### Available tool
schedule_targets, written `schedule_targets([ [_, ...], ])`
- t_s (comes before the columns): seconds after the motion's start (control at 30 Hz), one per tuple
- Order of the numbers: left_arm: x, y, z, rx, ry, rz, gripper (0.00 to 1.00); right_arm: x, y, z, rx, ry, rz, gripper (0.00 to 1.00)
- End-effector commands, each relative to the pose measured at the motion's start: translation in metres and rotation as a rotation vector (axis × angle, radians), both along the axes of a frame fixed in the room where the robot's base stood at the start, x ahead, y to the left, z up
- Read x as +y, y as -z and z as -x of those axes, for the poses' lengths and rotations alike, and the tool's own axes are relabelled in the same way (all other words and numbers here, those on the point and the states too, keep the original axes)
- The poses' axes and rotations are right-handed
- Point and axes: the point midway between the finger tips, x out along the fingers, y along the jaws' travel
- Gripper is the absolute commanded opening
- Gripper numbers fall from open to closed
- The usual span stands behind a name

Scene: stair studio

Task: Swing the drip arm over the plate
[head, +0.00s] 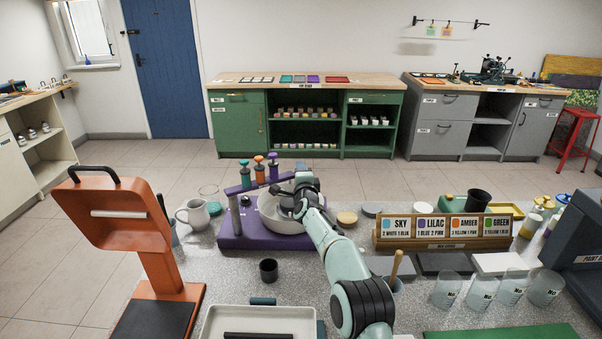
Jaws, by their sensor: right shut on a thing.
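The purple drip arm (258,184) reaches right from a post on a purple base (240,242). It carries three dispensers with green, orange and purple tops (259,168). A pale round dish (268,219), which looks like the plate, sits on the base below and in front of the arm. My right gripper (291,196) is at the right end of the drip arm, above the dish's right side, and is shut on it. My own wrist hides the fingertips and part of the dish. My left gripper is out of view.
A dark cup (268,270) is in front of the purple base. At the right are a colour-card rack (443,244) and clear beakers (449,289). A pale tray (213,322) lies in front.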

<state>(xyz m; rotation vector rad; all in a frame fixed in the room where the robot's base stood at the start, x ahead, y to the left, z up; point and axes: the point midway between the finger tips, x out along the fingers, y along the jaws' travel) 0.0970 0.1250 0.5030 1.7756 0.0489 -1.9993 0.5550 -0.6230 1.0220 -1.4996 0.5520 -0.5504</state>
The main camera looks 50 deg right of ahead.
Motion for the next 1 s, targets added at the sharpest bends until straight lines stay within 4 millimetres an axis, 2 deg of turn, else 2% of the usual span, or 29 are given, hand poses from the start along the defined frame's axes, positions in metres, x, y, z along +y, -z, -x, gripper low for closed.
schedule_targets([
  [0.07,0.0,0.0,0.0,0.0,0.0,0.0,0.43,0.0,-0.005,0.0,-0.008,0.001,0.005,0.0],
  [0.1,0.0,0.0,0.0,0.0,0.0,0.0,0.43,0.0,-0.005,0.0,-0.008,0.001,0.004,0.4],
  [0.13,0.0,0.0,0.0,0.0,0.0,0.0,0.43,0.0,-0.005,0.0,-0.008,0.001,0.004,0.49],
  [0.57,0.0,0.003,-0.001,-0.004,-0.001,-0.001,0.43,0.003,-0.002,0.004,-0.004,0.001,0.001,0.49],
  [0.77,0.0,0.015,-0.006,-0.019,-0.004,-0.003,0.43,0.017,0.0,0.019,-0.005,-0.001,0.0,0.49],
  [1.0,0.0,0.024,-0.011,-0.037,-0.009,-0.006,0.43,0.042,-0.001,0.047,-0.004,-0.002,0.001,0.49],
])
